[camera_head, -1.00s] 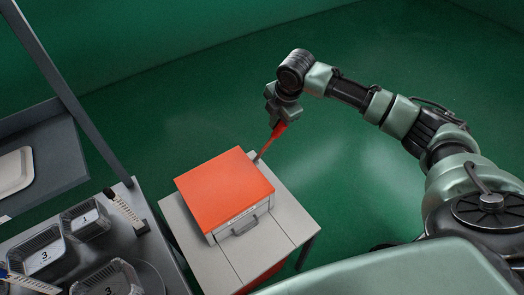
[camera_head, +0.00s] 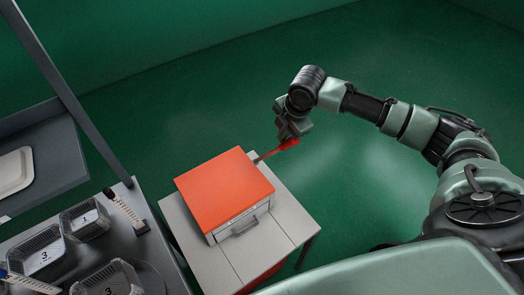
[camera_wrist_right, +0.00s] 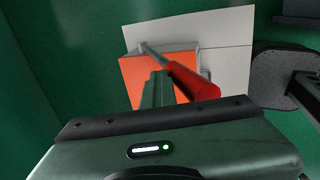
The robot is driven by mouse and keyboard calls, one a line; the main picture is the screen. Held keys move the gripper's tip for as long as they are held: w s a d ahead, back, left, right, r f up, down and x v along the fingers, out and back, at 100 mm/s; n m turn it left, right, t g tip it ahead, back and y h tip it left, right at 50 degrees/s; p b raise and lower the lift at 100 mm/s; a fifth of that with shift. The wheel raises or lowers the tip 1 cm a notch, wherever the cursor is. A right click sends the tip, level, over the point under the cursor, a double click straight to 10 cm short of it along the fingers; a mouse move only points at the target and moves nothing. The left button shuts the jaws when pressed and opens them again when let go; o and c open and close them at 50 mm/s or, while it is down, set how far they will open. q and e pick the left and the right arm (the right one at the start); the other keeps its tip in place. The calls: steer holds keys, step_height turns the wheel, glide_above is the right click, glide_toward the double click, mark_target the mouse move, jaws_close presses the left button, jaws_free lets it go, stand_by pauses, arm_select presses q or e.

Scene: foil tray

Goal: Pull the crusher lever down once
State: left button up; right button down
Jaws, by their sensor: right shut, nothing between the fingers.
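The crusher (camera_head: 225,190) is a box with an orange top and a grey front handle, standing on a small light grey table. Its lever (camera_head: 272,151) sticks out from the far right side and ends in a red grip (camera_head: 289,143). My right gripper (camera_head: 288,135) is at the red grip, shut with nothing between its fingers. In the right wrist view the shut fingers (camera_wrist_right: 158,88) lie beside the lever, whose red grip (camera_wrist_right: 192,81) passes to their right. I cannot tell whether they touch it. My left gripper is out of view.
The small table (camera_head: 285,215) has bare top around the crusher. A grey bench (camera_head: 140,250) at the left carries several clear numbered trays (camera_head: 88,219) and a dark-handled brush (camera_head: 125,210). A shelf (camera_head: 45,160) stands behind it.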

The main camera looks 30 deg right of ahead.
steer(key=s+f, duration=0.4)
steer(key=s, duration=0.2)
steer(key=shift+d+f, duration=0.3)
steer(key=shift+d, duration=0.1)
steer(key=shift+s, duration=0.1)
steer(key=shift+s+f, duration=2.2)
steer(key=shift+f, duration=0.25)
steer(key=w+a+r, duration=0.1)
steer(key=w+r, duration=0.5)
steer(key=w, duration=0.4)
steer(key=w+a+r, duration=0.1)
steer(key=w+r, duration=0.6)
steer(key=w, duration=0.4)
steer(key=shift+a+r, duration=0.15)
step_height(320, 180, up, 9)
stand_by(0.5)
